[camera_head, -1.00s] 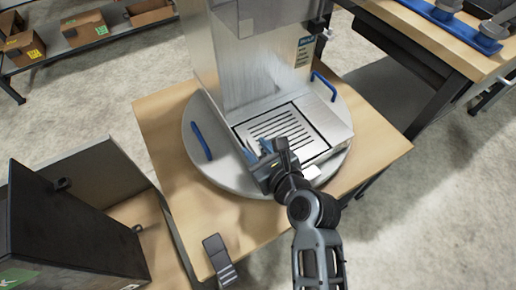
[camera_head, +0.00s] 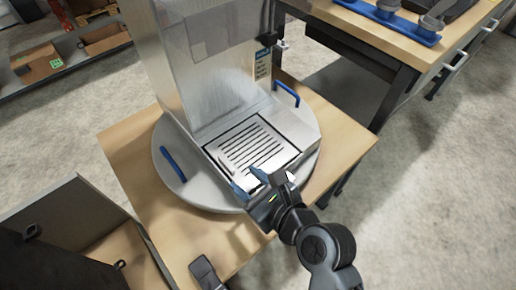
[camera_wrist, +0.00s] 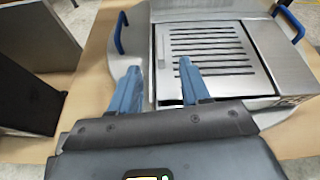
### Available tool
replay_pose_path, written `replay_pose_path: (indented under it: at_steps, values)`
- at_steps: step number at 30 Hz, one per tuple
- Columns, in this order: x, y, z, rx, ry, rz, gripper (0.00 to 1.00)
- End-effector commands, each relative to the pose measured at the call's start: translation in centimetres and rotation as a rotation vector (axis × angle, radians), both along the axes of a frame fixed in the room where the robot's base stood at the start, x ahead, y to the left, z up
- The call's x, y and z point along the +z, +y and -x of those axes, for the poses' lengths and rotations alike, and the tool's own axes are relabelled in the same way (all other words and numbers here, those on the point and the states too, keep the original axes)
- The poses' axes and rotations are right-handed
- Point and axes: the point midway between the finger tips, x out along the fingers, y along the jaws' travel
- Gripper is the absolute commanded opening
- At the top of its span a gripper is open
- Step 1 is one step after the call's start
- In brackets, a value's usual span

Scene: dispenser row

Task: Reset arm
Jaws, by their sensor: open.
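My gripper (camera_head: 250,185) is open and empty, with its two blue fingers apart. It is over the front left edge of the dispenser's slotted drip tray (camera_head: 238,168) in the head view. In the wrist view the gripper's fingers (camera_wrist: 158,80) point toward the drip tray (camera_wrist: 205,90), with nothing between them. The metal dispenser (camera_head: 205,65) stands on a round grey turntable (camera_head: 195,198) with blue handles.
A wooden table (camera_head: 125,150) bears the turntable. A dark open box (camera_head: 55,255) stands at the lower left. Another bench (camera_head: 400,55) with a blue tray (camera_head: 390,20) is at the upper right. Shelves with cartons (camera_head: 38,62) are at the upper left.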

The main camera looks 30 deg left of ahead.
Motion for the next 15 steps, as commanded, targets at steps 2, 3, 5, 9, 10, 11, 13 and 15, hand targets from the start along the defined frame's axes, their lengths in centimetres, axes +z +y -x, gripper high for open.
replay_pose_path:
  at_steps: [2,3,5,9,10,11,13,15]
  values:
    - [0.1,-0.1,0.1,0.000,0.000,-0.001,0.47]
    - [0.1,-0.1,0.1,0.000,0.000,-0.001,0.47]
    - [0.1,-0.1,0.1,0.000,0.000,-0.001,0.47]
    - [-0.3,-1.1,0.0,-0.009,-0.029,0.018,0.47]
    - [-0.6,-1.8,0.0,-0.014,-0.050,0.033,0.47]
    - [-1.0,-2.7,0.0,-0.021,-0.076,0.053,0.47]
    - [-2.0,-5.4,0.2,-0.040,-0.166,0.117,0.47]
    - [-3.0,-9.1,0.6,-0.058,-0.283,0.211,0.47]
